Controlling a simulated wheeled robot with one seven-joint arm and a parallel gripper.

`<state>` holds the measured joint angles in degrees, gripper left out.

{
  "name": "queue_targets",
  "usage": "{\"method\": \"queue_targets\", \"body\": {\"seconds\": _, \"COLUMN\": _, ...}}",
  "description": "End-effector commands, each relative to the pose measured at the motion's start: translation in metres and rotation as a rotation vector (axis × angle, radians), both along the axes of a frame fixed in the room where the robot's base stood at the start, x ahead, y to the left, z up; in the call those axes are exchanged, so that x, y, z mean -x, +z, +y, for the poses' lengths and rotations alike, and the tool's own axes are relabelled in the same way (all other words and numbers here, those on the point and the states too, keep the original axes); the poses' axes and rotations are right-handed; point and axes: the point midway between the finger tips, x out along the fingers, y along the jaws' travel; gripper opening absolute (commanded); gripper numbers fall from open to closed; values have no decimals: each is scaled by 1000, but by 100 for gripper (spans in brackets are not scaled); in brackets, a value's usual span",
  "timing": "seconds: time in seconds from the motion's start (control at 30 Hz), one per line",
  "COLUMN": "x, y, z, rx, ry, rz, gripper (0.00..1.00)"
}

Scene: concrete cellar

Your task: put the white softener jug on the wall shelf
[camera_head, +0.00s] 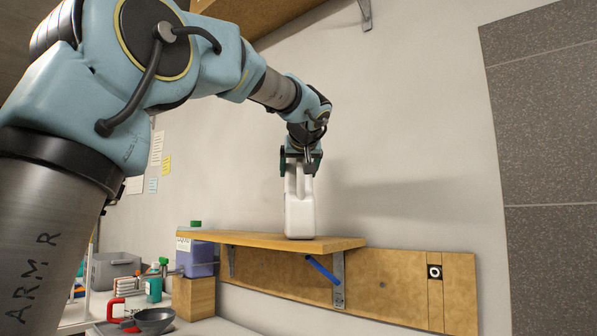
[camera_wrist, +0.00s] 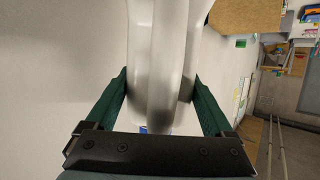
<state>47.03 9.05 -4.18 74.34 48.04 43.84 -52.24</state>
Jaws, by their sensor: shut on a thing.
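The white softener jug (camera_head: 299,215) is upright at the right part of the wooden wall shelf (camera_head: 270,239). Its base meets the shelf top in the head view; whether it rests with its full weight there I cannot tell. My gripper (camera_head: 300,168) is above the jug and shut on its upper part. In the wrist view the white jug (camera_wrist: 163,60) fills the space between the two green fingers of my gripper (camera_wrist: 160,95). The jug's cap and top are hidden by the gripper in the head view.
A purple jug with a green cap (camera_head: 197,255) stands left of the shelf on a wooden block (camera_head: 193,298). A grey bin (camera_head: 115,268), bottles and a dark bowl (camera_head: 154,320) are at lower left. Another wooden shelf (camera_head: 265,14) hangs above. A blue rod (camera_head: 322,269) sticks out below the shelf.

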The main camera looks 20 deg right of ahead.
Motion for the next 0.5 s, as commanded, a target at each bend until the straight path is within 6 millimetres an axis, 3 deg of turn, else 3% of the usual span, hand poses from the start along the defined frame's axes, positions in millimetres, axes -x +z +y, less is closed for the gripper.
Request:
{"method": "queue_targets", "body": {"seconds": 0.13, "x": 0, "y": 0, "z": 0, "rx": 3, "ry": -1, "rz": -5, "gripper": 0}}
{"method": "queue_targets", "body": {"seconds": 0.17, "x": 0, "y": -2, "z": 0, "rx": 0, "ry": 0, "rz": 0, "gripper": 89}}
{"method": "queue_targets", "body": {"seconds": 0.27, "x": 0, "y": -2, "z": 0, "rx": 0, "ry": 0, "rz": 0, "gripper": 100}}
{"method": "queue_targets", "body": {"seconds": 0.5, "x": 0, "y": -1, "z": 0, "rx": 0, "ry": 0, "rz": 0, "gripper": 100}}
